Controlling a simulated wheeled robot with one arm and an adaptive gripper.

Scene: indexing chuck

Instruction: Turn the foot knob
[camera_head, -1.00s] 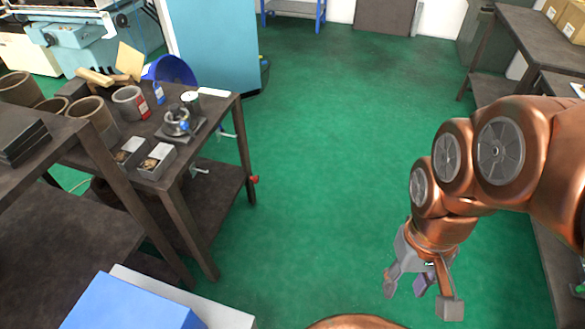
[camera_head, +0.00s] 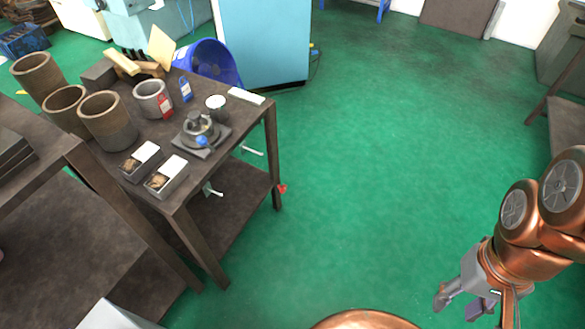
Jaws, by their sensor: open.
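The indexing chuck (camera_head: 196,130) stands on a dark square plate on the brown metal table at left. It has a blue round part on its near side. A small red knob (camera_head: 282,188) sticks out low at the table's front right leg; I cannot tell for certain that it is the foot knob. White handles show under the tabletop, one at the right side (camera_head: 252,150) and one at the near side (camera_head: 212,190). My gripper (camera_head: 470,305) is at the lower right edge, fingers apart and empty, pointing down, far from the table and touching nothing.
The table (camera_head: 235,112) also bears cylinders (camera_head: 108,122), two small boxes (camera_head: 166,177), a red tag and a blue tag. A blue bin (camera_head: 212,62) and a light blue cabinet (camera_head: 262,42) stand behind. A dark bench is at the near left. Green floor (camera_head: 370,180) is clear in the middle.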

